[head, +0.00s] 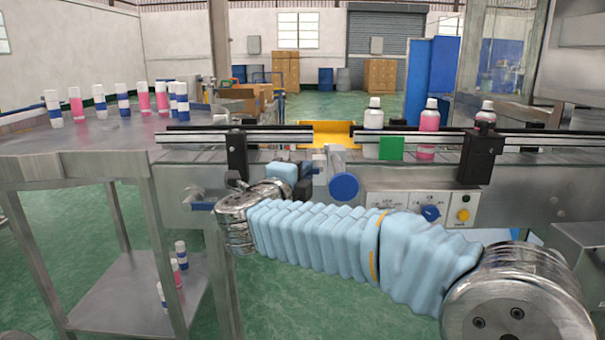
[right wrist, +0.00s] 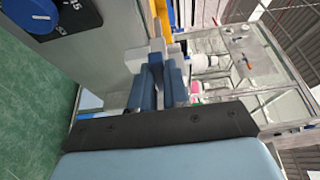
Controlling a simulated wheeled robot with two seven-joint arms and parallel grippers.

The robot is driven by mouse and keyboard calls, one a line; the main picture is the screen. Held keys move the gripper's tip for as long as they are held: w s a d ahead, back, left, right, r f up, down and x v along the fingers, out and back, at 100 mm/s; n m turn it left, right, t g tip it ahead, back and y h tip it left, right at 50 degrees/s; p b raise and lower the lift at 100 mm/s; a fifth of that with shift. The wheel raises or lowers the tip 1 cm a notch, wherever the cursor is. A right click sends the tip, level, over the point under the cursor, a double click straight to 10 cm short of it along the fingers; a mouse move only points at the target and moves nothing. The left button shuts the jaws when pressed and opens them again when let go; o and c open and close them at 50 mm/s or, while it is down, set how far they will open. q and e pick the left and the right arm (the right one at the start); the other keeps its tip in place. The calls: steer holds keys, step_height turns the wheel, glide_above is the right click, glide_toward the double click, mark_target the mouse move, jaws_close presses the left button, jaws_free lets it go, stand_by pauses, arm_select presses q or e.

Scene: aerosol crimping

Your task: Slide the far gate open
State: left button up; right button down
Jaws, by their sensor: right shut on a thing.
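My right arm reaches in from the right, in a light blue sleeve. My right gripper (head: 312,171) is at the conveyor's front side, small and partly hidden in the head view. In the right wrist view its dark blue fingers (right wrist: 164,84) are shut on a pale grey handle (right wrist: 158,52). A yellow gate-like piece (head: 325,134) lies just beyond, between the guide rails; it also shows in the right wrist view (right wrist: 161,18). I cannot tell how the handle joins it, or how far any gate is open. My left gripper is not in view.
A blue round knob (head: 343,187) sticks out close to my gripper. A green plate (head: 391,148) stands before bottles on the conveyor, right of the yellow piece. A control panel (head: 418,208) is behind my forearm. Several bottles stand on the left table (head: 95,150).

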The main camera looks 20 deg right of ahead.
steer(key=s+a+b, duration=0.1)
steer(key=s+b, duration=0.1)
steer(key=s, duration=0.4)
steer(key=shift+a, duration=0.4)
steer(key=shift+f, duration=0.1)
steer(key=c, duration=1.1)
jaws_free()
steer(key=shift+s, duration=0.15)
steer(key=b+v, duration=0.2)
steer(key=v, duration=1.1)
steer(key=shift+s+a, duration=0.25)
steer(key=shift+a, duration=0.05)
